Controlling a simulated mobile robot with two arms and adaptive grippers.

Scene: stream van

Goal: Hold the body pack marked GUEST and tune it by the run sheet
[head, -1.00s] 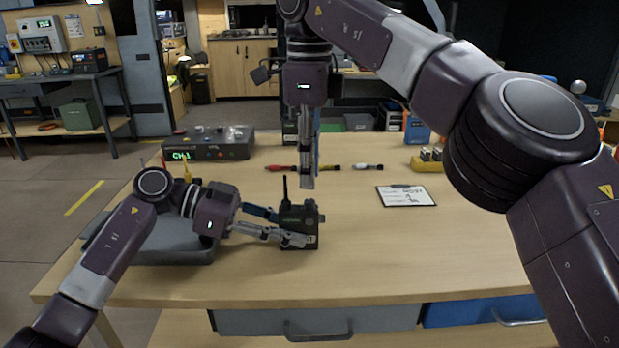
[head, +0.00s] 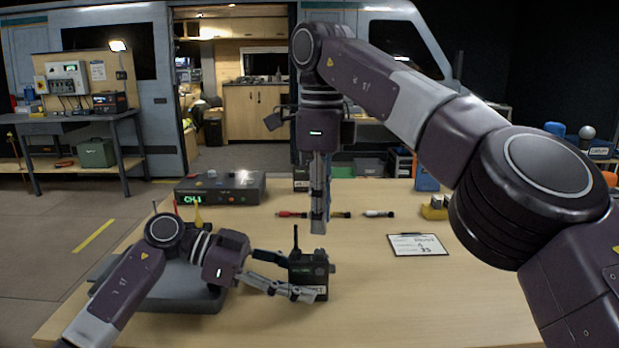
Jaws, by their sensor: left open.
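The dark body pack (head: 309,268) stands upright on the table with its short antenna up. A pale label low on its front is partly covered, and I cannot read it in full. My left gripper (head: 297,278) is open at the pack, one finger in front of it and the other at its left rear side. I cannot tell whether the fingers touch it. My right gripper (head: 319,228) points down above the table, behind the pack, with its fingers seen edge-on. The run sheet (head: 417,245) lies on a clipboard right of the pack, its writing too small to read.
A receiver box (head: 238,190) with a green display stands at the back left. A grey tray (head: 190,291) lies under my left arm. Red (head: 291,214) and white (head: 378,214) slim items lie behind the pack. A yellow holder (head: 435,208) stands farther right. The right front of the table is clear.

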